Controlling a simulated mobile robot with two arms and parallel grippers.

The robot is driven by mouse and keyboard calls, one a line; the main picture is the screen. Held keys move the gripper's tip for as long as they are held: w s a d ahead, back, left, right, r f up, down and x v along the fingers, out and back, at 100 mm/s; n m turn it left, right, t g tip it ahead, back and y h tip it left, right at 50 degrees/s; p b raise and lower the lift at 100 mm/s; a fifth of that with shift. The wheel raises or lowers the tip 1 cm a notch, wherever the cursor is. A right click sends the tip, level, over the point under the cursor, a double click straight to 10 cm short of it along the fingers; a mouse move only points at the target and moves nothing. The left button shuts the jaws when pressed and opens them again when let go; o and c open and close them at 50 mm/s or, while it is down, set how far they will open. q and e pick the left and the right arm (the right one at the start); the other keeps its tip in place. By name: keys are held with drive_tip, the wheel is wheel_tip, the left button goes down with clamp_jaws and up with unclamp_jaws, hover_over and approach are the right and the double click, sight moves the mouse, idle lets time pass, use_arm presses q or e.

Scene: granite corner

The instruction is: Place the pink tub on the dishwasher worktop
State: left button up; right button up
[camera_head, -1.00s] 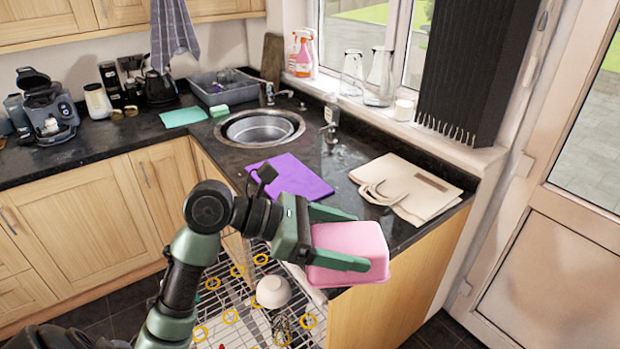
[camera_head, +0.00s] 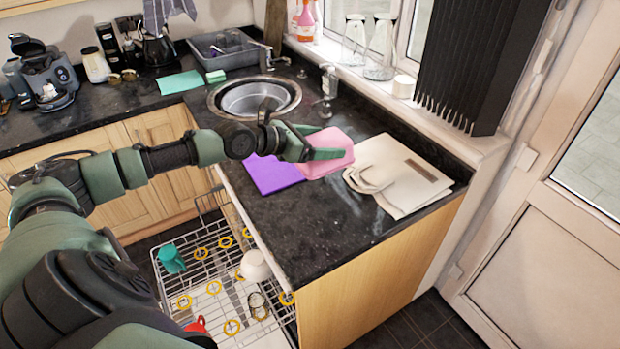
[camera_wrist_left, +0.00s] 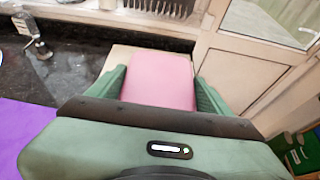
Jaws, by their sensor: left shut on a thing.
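The pink tub (camera_head: 328,160) is between the fingers of my left gripper (camera_head: 325,148), which is shut on it. In the head view it appears over the dark worktop (camera_head: 330,225), between the purple mat and the cream bag. I cannot tell whether it touches the worktop. In the left wrist view the pink tub (camera_wrist_left: 160,80) sits between the two green fingers (camera_wrist_left: 160,90). My right gripper is not in view.
A purple mat (camera_head: 272,174) and a cream bag (camera_head: 400,178) lie on the worktop. The open dishwasher rack (camera_head: 215,285) holds a white bowl (camera_head: 255,265) and a teal cup (camera_head: 171,259). The front worktop is bare.

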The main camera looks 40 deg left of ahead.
use_arm(q)
drive_tip(key=f+b, duration=0.1)
drive_tip(key=f, duration=0.4)
drive_tip(key=f+b, duration=0.2)
drive_tip(key=f, duration=0.3)
drive_tip(key=f+b, duration=0.1)
drive_tip(key=f, duration=0.4)
drive_tip(key=shift+s+a+f+b, duration=0.2)
drive_tip(key=shift+s+b, duration=0.1)
drive_tip(key=shift+s, duration=0.05)
wheel_tip(320, 180, down, 4)
drive_tip(key=shift+r+b, duration=0.2)
drive_tip(key=shift+b, duration=0.55)
drive_tip(key=shift+f, duration=0.25)
